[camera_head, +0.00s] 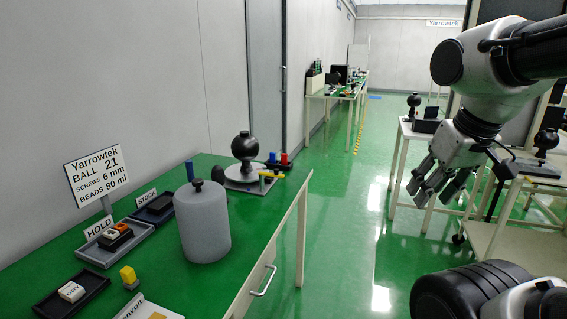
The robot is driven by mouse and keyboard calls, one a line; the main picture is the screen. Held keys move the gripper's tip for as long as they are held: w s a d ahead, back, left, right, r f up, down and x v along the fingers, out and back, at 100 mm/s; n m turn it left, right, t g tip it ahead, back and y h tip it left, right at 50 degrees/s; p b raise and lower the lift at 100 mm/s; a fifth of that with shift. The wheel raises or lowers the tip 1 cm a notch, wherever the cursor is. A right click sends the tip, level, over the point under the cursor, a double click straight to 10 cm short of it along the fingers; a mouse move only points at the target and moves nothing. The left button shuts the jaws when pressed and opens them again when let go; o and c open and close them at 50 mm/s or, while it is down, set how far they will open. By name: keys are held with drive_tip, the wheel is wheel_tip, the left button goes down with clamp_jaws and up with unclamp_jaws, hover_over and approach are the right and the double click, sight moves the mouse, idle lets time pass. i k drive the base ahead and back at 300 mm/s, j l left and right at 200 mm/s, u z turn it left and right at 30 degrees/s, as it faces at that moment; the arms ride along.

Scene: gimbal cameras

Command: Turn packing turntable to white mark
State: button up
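What looks like the packing turntable is a light grey round plate (243,184) at the far end of the green-topped table. A black piece with a ball-shaped top (245,146) stands upright on it. Small blue, red (284,158) and yellow (262,184) pieces are around its right side. I cannot make out a white mark for certain. My gripper (432,192) hangs at the right over the floor aisle, well apart from the table. Its fingers look spread and empty, pointing down and left.
A large grey cylinder with a black knob (203,225) stands on the table in front of the turntable. The green floor between table and right-hand carts is clear.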

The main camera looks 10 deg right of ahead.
sight(246, 147)
drive_tip(key=i+l, duration=0.4)
drive_tip(key=i+l+u, duration=0.65)
drive_tip(key=l+u, duration=0.2)
drive_tip(key=l, duration=0.2)
drive_tip(key=u, duration=0.4)
